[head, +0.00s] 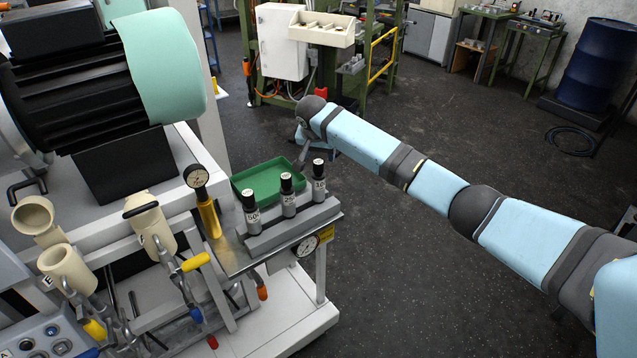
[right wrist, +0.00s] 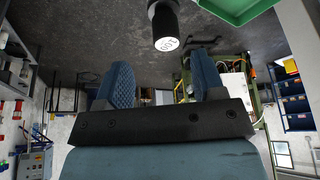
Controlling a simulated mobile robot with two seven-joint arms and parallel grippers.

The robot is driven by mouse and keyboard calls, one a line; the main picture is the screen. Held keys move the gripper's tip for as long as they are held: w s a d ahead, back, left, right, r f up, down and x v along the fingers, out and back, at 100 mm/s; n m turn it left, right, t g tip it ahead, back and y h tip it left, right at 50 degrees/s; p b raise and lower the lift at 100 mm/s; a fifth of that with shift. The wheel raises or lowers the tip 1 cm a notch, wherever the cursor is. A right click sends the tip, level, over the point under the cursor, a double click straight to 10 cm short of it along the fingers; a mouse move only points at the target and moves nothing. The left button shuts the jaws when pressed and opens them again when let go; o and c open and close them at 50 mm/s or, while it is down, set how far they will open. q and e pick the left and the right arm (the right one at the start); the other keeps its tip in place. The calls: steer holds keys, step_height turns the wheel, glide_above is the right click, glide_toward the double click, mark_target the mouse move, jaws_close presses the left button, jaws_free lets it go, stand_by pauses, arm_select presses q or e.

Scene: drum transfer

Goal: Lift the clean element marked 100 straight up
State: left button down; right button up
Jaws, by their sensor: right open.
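Three dark cylindrical elements with white labels stand upright in a row on a grey stepped block (head: 292,225). The left element (head: 251,207) appears to be marked 100, the middle element (head: 287,195) 25 and the right element (head: 319,182) 10. My right gripper (head: 301,160) is small and partly hidden in the head view, behind the row near the green tray. In the right wrist view its two blue pads (right wrist: 164,82) are apart with nothing between them. My left gripper is out of view.
The green tray (head: 268,183) lies just behind the block. A dial gauge on a yellow handle (head: 207,205) stands left of the row, and another dial (head: 306,246) is at the front. A large motor (head: 100,80) fills the upper left. Open floor lies right.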

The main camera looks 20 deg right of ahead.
mark_target(318, 163)
steer(key=x, duration=0.4)
steer(key=p+x, duration=0.1)
steer(key=x, duration=0.1)
steer(key=shift+w+a+f, duration=0.25)
steer(key=shift+w+a, duration=0.05)
jaws_close()
